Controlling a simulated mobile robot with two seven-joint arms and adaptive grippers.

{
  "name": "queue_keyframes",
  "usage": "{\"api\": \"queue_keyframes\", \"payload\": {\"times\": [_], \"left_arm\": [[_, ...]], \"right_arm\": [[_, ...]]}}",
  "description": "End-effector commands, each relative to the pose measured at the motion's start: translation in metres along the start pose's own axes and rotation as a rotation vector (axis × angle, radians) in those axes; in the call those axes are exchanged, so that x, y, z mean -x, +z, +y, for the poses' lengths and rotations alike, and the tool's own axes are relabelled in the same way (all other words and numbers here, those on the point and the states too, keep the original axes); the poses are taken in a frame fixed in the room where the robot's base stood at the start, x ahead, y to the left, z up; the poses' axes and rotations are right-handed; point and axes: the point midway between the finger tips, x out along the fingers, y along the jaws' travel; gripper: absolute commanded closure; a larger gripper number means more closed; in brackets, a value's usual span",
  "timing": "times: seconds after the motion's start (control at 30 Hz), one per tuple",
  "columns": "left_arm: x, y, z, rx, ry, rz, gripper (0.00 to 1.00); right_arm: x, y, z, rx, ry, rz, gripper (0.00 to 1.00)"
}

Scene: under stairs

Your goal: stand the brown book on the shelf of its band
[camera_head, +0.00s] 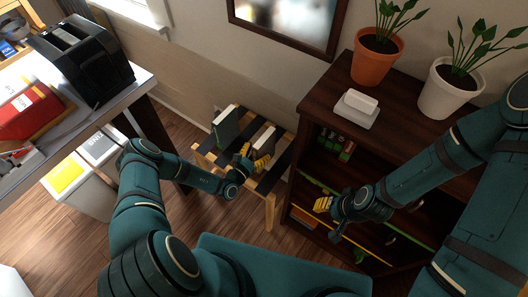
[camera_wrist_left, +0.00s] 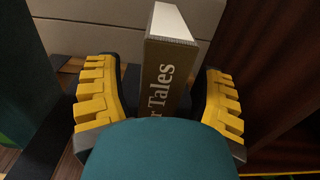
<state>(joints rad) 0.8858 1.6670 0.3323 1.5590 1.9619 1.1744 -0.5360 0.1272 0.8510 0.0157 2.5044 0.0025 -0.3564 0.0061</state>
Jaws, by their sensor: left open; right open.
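The brown book (camera_head: 265,138) stands upright on a small slatted wooden rack in the head view. In the left wrist view the brown book (camera_wrist_left: 165,75) shows its spine with "Tales" lettering and its white page block on top. My left gripper (camera_head: 254,160) is open, with its yellow fingers on either side of the book; the wrist view shows gaps between them and the book. My right gripper (camera_head: 323,204) is open and empty in front of the dark bookshelf (camera_head: 308,150).
A dark green book (camera_head: 226,128) stands on the rack (camera_head: 270,205) left of the brown one. A table with a black machine (camera_head: 82,58) is at left, above white bins (camera_head: 82,172).

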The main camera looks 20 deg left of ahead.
Motion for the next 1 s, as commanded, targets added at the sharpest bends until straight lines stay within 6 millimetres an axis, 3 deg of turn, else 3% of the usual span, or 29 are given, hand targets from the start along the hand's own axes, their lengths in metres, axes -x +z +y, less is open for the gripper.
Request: {"api": "queue_keyframes", "payload": {"times": [0.17,0.4,0.47,0.6,0.63,1.0], "left_arm": [[-0.024,-0.001,0.000,-0.001,-0.001,-0.001,0.31],[-0.026,-0.001,0.000,0.000,0.000,0.000,0.31],[-0.026,0.000,0.000,0.000,0.000,0.000,0.47],[-0.026,0.000,0.000,0.000,0.000,0.000,0.96],[-0.026,0.000,0.000,0.000,0.000,0.000,1.00],[-0.026,0.000,0.000,0.000,0.000,-0.002,1.00]], "right_arm": [[-0.005,0.002,0.002,0.001,0.000,-0.004,0.59],[-0.004,0.002,0.002,0.001,0.000,-0.005,0.59],[-0.004,0.002,0.002,0.001,0.000,-0.005,0.59],[-0.004,0.002,0.002,0.001,0.000,-0.005,0.59],[-0.004,0.002,0.002,0.001,0.000,-0.005,0.59],[-0.004,0.002,0.002,0.001,0.000,-0.005,0.59]]}}
